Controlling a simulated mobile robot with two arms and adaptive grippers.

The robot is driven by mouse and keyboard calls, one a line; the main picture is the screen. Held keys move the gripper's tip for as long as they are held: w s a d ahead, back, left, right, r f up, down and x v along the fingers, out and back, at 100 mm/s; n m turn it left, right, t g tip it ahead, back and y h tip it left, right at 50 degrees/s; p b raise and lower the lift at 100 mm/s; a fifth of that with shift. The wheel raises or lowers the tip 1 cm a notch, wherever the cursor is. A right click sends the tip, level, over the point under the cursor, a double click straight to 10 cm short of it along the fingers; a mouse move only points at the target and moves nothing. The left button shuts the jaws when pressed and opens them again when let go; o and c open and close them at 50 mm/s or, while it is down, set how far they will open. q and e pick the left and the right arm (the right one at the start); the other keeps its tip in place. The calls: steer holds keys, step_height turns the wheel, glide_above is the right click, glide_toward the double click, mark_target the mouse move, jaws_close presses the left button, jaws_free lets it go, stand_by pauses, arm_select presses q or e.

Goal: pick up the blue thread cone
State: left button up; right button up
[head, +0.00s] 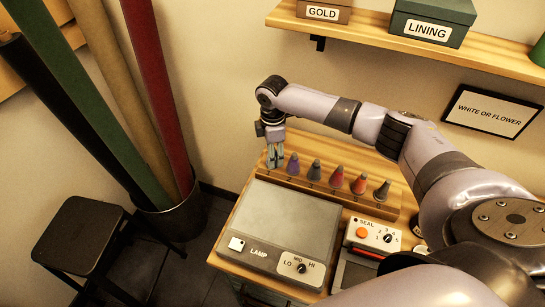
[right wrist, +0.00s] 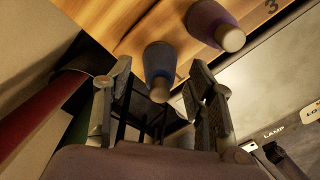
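The blue thread cone (right wrist: 159,62) stands on the wooden rack at the left end of a row of cones. In the right wrist view it sits between the two fingers of my right gripper (right wrist: 160,84), with a visible gap on each side. The fingers are open and do not appear to touch it. In the head view my right gripper (head: 274,160) points down over the left end of the rack and largely hides the blue cone. My left gripper is not in view.
A purple cone (head: 293,165) stands close to the right of the blue one, then grey, red and other cones. In front lies a grey lamp box (head: 290,229); a seal control box (head: 372,236) is right. A bin of fabric rolls (head: 172,217) stands left. A shelf (head: 385,29) is above.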

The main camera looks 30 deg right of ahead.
steer(key=c, duration=1.1)
steer(key=shift+r, duration=0.1)
